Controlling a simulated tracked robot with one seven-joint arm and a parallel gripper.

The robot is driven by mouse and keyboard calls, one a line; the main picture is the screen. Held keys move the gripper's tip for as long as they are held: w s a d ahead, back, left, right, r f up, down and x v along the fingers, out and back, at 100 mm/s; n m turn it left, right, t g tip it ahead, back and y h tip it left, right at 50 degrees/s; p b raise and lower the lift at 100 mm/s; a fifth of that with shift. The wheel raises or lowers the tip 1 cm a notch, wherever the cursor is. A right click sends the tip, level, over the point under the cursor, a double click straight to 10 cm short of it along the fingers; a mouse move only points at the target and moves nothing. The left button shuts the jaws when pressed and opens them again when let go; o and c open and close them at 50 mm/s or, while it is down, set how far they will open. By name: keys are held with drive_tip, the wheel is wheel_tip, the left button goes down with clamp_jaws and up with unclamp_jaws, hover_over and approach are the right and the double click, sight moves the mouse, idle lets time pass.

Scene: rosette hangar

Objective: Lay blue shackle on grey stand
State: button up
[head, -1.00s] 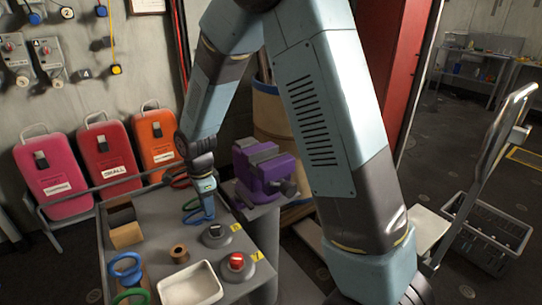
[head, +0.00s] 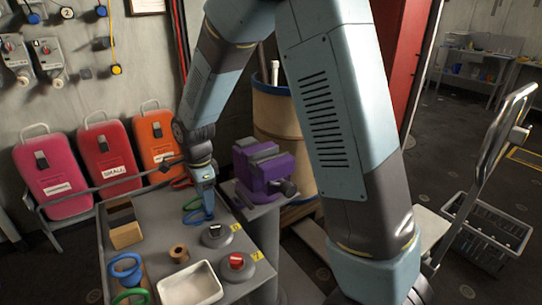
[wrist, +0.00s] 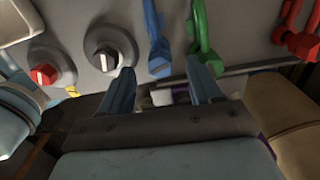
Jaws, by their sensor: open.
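A blue shackle (head: 194,216) lies on the grey bench top, right by my gripper (head: 208,207). In the wrist view the blue shackle (wrist: 156,42) is ahead of the gap between my fingers (wrist: 164,80). My gripper is open, pointing down at the bench; I see nothing held between the fingers. A green shackle (wrist: 202,35) lies beside the blue one, ahead of the right finger, with a red one (wrist: 301,42) further right. I cannot tell for sure which thing is the grey stand; a grey pedestal (head: 263,210) carries a purple vise (head: 265,170).
Two round grey bases with knobs, one red (head: 237,262) and one dark (head: 216,234), stand near the bench's right edge. A white tray (head: 190,286), a tan spool (head: 179,253), a wooden block (head: 126,235) and a larger blue ring-shaped piece (head: 125,268) are also there.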

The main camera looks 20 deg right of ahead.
wheel_tip(320, 180, up, 10)
drive_tip(key=s+d+r+n+t, duration=0.1)
drive_tip(key=s+d+r+n, duration=0.3)
drive_tip(key=d+r, duration=0.25)
drive_tip(key=s+d+r+n+t, duration=0.25)
drive_tip(key=s+d+r, duration=0.2)
drive_tip(key=d, duration=0.35)
drive_tip(key=s+d+r+n+t, duration=0.2)
drive_tip(key=s+d+n, duration=0.6)
drive_tip(key=s, duration=0.4)
drive_tip(key=shift+s+d+r, duration=0.3)
drive_tip(key=shift+d+r, duration=0.15)
drive_tip(key=shift+d, duration=0.35)
